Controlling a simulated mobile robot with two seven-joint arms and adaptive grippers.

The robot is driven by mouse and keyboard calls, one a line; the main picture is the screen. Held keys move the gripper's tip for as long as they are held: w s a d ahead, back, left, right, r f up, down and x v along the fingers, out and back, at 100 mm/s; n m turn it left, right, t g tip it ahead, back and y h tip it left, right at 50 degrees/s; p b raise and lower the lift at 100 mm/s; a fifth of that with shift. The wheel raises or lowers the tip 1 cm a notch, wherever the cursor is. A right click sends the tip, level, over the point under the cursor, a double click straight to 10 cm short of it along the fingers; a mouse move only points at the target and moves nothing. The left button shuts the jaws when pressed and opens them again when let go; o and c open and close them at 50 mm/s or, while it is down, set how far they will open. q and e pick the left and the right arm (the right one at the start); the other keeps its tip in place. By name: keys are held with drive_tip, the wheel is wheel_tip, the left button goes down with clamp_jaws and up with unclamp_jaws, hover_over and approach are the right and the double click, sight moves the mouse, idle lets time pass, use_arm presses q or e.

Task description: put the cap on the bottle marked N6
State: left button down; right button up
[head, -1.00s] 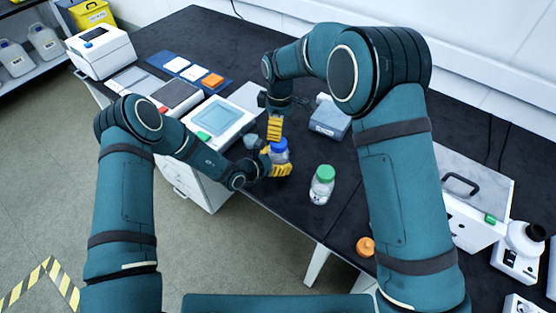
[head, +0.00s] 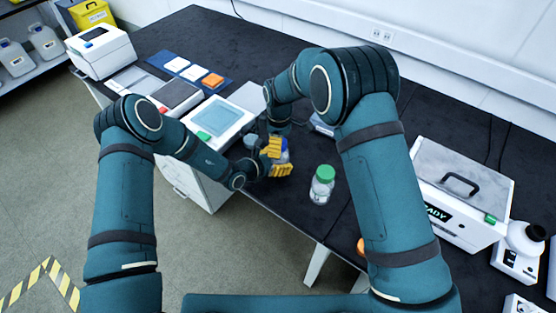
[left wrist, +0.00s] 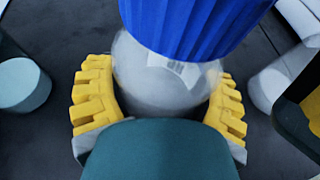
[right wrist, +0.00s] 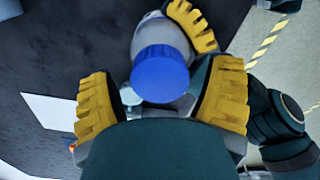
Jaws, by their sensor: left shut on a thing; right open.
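A clear bottle (left wrist: 165,80) with a pale label and a ribbed blue cap (left wrist: 195,20) on top is in my left gripper (head: 281,170). The yellow fingers are shut around its body, one each side in the left wrist view. My right gripper (head: 271,147) is open close to the bottle's top. In the right wrist view the blue cap (right wrist: 161,72) lies between its spread fingers, with no clear contact. A second bottle with a green cap (head: 324,172) stands upright on the bench to the right. I cannot read N6 on either bottle.
An orange cap (head: 361,246) on the black bench is mostly hidden by my right arm. A grey cup (head: 250,139) and a touchscreen instrument (head: 220,120) are left of the held bottle. A handled grey box (head: 462,205) is at right. Bench around the green-capped bottle is clear.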

drive_tip(key=shift+f, duration=0.3)
drive_tip(key=c, duration=1.3)
drive_tip(key=shift+m, duration=1.6)
drive_tip(key=o, duration=1.3)
drive_tip(key=shift+r, duration=0.1)
